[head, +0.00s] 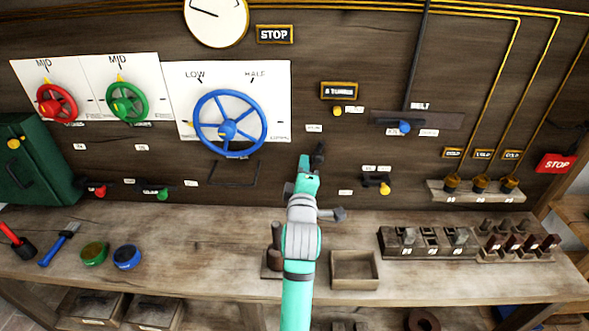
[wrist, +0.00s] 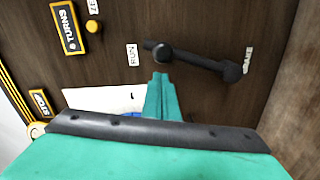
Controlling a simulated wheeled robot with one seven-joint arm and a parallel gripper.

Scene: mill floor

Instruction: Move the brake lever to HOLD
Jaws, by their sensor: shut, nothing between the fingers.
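A black lever with a round knob (wrist: 163,55) is on the wooden wall in the wrist view. Its bar runs right to a dark hub (wrist: 232,71). Small white labels sit near both ends, one by the knob (wrist: 132,55) and one by the hub (wrist: 249,60); I cannot read them surely. In the head view the dark knob end (head: 319,153) shows just beyond my gripper (head: 308,160), and my arm hides part of the lever. My gripper (wrist: 158,78) is shut and empty, its tips close beside the knob; I cannot tell whether they touch.
A blue handwheel (head: 230,123) is left of my gripper. A yellow-knobbed lever (head: 384,187) is to the right, and a blue-knobbed lever (head: 404,127) is above it. The workbench below holds an open wooden box (head: 354,284) and a dark tool rack (head: 393,255).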

